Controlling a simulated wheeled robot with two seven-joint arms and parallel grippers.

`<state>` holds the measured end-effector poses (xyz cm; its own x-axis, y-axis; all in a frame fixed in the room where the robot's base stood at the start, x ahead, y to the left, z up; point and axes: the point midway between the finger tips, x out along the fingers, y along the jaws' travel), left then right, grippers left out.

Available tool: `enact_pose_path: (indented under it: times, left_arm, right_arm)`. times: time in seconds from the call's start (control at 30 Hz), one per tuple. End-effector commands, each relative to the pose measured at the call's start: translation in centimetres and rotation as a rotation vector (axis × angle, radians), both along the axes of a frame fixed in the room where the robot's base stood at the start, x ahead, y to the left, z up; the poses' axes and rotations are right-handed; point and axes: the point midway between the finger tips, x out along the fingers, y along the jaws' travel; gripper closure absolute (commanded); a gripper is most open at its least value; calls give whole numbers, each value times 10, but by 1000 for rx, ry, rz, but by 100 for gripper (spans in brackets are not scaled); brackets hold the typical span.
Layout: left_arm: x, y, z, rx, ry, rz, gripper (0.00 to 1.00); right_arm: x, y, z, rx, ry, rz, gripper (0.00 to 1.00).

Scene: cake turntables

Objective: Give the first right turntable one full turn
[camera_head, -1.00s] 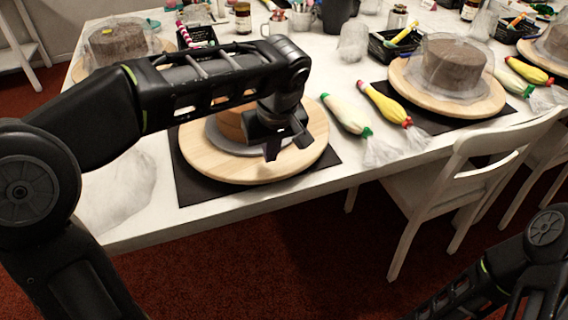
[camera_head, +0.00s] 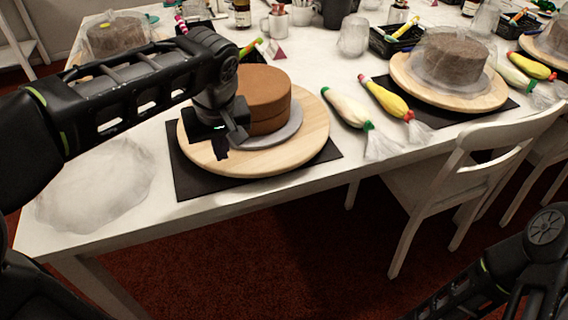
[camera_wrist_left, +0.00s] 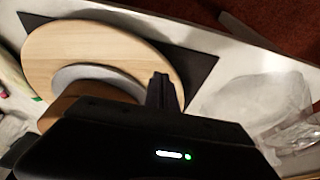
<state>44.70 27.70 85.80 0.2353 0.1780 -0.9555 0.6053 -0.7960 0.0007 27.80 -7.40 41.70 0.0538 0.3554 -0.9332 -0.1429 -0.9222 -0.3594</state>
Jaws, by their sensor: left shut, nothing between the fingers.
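The nearest round wooden turntable (camera_head: 305,142) lies on a black mat (camera_head: 190,185) at the table's front edge. A brown two-layer cake (camera_head: 265,95) stands on it on a grey disc (camera_head: 289,130). My left gripper (camera_head: 224,150) is shut and empty at the left front part of the wooden top, beside the cake. I cannot tell whether its tips touch the wood. In the left wrist view its dark fingers (camera_wrist_left: 160,90) reach over the turntable edge (camera_wrist_left: 150,62), and the gripper body hides most of the cake. My right arm shows at lower right, its gripper out of view.
A second turntable (camera_head: 450,98) with a film-covered cake (camera_head: 452,60) stands to the right. Green-tipped (camera_head: 347,107) and yellow (camera_head: 387,100) piping bags lie between. Crumpled clear film (camera_head: 95,185) lies at left. A white chair (camera_head: 430,180) stands against the front edge.

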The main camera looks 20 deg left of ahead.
Motion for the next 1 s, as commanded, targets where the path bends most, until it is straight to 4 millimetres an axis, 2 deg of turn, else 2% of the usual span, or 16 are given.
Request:
enact_pose_path:
  times: [0.27,0.37,0.6,0.7,1.0]
  left_arm:
    - [2,5,1,0,1,1,100]
    - [8,20,1,0,2,3,100]
    - [30,75,3,1,2,5,100]
    - [35,88,2,1,2,2,100]
    - [37,91,0,0,0,-1,100]
  right_arm:
    - [0,0,2,0,0,0,53]
    - [0,0,6,0,0,0,53]
    - [0,0,22,0,0,0,53]
    - [0,0,25,0,0,0,53]
    - [0,0,24,0,0,0,53]
